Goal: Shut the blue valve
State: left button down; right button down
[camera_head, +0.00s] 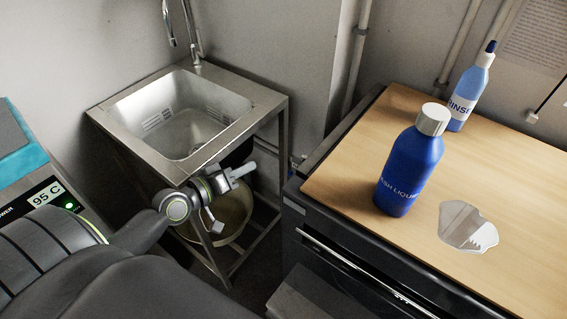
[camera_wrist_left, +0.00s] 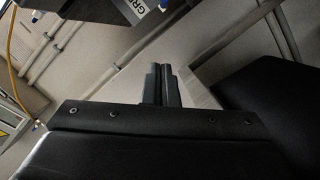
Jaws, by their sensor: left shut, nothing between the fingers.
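I cannot make out the blue valve for certain in either view. In the head view a tiny blue spot (camera_head: 303,157) shows low by the wall, between the sink stand and the cabinet; it is too small to name. My left gripper (camera_head: 243,171) is in front of the sink stand, just below the sink's front right edge. In the left wrist view its two dark fingers (camera_wrist_left: 161,84) are together with nothing between them. Small blue bits show at that view's top and left edges, too cut off to identify. My right gripper is not in view.
The steel sink (camera_head: 185,112) stands on a frame with a bucket (camera_head: 232,222) beneath it. A wooden-topped cabinet (camera_head: 340,170) at right holds a blue wash bottle (camera_head: 408,172), a rinse bottle (camera_head: 470,95) and a shiny puddle (camera_head: 467,228). Grey pipes (camera_wrist_left: 62,32) run along the wall.

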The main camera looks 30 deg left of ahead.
pick_arm(q)
jog(key=w+d+f, duration=0.4)
jog(key=w+d, duration=0.2)
jog(key=w, duration=0.3)
jog(key=shift+f, duration=0.4)
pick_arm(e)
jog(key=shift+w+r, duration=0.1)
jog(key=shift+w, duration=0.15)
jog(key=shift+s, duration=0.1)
pick_arm(q)
jog(key=shift+a+f+b, duration=0.1)
jog(key=shift+f+b, duration=0.1)
jog(key=shift+b, duration=0.75)
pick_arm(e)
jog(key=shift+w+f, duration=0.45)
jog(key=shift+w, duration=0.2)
